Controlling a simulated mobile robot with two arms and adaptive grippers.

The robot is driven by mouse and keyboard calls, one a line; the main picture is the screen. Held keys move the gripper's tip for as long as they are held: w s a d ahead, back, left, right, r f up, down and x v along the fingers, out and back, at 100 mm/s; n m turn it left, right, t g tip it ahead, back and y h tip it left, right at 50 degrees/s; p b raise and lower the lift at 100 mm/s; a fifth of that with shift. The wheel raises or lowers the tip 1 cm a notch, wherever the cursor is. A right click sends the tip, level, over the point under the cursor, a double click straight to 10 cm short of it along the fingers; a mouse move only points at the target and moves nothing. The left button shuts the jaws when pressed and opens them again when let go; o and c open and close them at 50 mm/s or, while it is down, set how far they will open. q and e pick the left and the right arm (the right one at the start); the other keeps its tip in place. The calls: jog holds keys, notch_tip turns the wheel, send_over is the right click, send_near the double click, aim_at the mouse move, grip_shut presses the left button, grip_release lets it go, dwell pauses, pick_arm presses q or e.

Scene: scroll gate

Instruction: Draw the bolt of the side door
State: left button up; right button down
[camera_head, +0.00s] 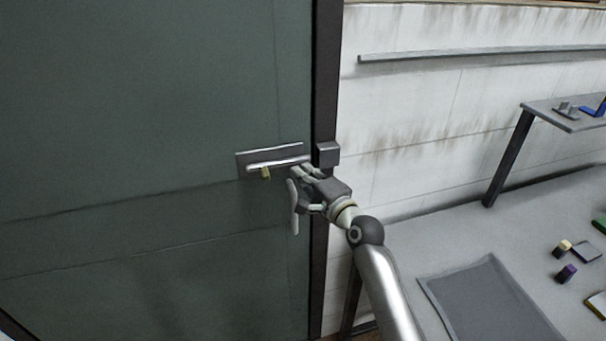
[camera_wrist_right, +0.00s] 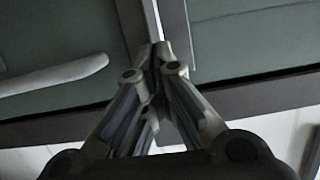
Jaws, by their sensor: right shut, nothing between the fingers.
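The side door (camera_head: 150,120) is a dark green panel and looks shut against its dark frame. Its bolt (camera_head: 285,163) is a pale rod on a grey plate (camera_head: 250,156), with a small yellowish knob (camera_head: 265,173) near the left end. The rod's right end reaches close to the grey keeper block (camera_head: 328,153) on the frame; I cannot tell how far it goes in. My right gripper (camera_head: 298,174) is shut and empty, just below the bolt's right part and right of the knob. Its closed fingers fill the middle of the right wrist view (camera_wrist_right: 158,52). My left gripper is out of view.
A pale upright door handle (camera_head: 293,208) stands just left of my right gripper; a pale bar in the wrist view (camera_wrist_right: 55,75) looks like it. To the right is a grey table (camera_head: 405,255) with a dark mat (camera_head: 485,305), small blocks and a raised shelf (camera_head: 545,113).

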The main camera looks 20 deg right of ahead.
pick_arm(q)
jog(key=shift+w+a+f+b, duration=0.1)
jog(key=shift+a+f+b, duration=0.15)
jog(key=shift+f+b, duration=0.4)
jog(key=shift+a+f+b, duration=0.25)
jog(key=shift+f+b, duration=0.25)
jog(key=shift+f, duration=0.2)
pick_arm(e)
jog(key=v, duration=0.9)
jog(key=shift+s+a, duration=0.25)
jog(key=shift+a, duration=0.1)
